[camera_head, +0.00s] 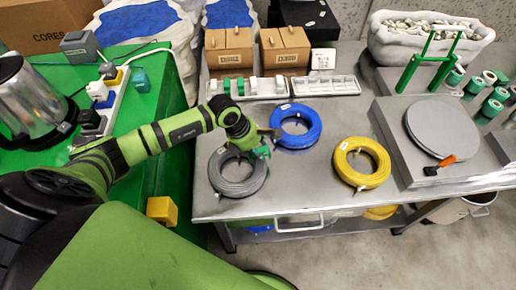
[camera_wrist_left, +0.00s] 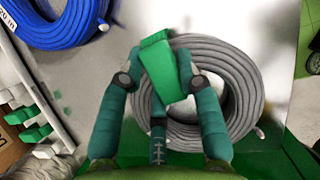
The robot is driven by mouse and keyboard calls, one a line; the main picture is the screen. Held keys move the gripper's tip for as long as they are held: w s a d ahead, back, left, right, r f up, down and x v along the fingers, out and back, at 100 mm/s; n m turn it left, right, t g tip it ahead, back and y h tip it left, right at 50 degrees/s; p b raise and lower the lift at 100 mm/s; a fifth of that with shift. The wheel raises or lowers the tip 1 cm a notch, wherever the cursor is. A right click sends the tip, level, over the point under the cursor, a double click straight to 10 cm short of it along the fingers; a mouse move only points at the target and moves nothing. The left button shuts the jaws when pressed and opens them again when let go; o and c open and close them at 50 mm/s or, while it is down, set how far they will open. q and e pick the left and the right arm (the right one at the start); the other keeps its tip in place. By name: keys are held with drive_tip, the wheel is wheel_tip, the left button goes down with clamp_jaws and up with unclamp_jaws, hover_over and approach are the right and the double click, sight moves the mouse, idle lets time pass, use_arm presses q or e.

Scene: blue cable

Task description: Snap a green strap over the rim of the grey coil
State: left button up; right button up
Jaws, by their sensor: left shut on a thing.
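The grey coil (camera_head: 238,180) lies flat on the metal table's left part. My left gripper (camera_head: 262,148) is over the coil's upper right rim. In the left wrist view the gripper (camera_wrist_left: 166,88) is shut on a green strap (camera_wrist_left: 163,68), held between its two fingers above the coil (camera_wrist_left: 228,80). I cannot tell whether the strap touches the rim. More green and white straps (camera_head: 240,87) sit in a tray at the back of the table. My right gripper is not in view.
A blue coil (camera_head: 297,127) lies just behind and right of the gripper, and a yellow coil (camera_head: 361,162) further right. Cardboard boxes (camera_head: 285,47) stand at the back. A grey round plate on a scale-like stand (camera_head: 441,130) is at the right.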

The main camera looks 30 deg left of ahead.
use_arm(q)
drive_tip(key=shift+f, duration=0.15)
drive_tip(key=shift+f+b, duration=0.65)
drive_tip(key=shift+b, duration=0.05)
drive_tip(key=shift+r, duration=0.1)
drive_tip(key=shift+r, duration=0.2)
drive_tip(key=shift+r+p, duration=0.4)
drive_tip(key=shift+p, duration=0.05)
drive_tip(key=shift+r, duration=0.15)
idle(0.4)
drive_tip(key=shift+f+b, duration=0.75)
drive_tip(key=shift+f, duration=0.1)
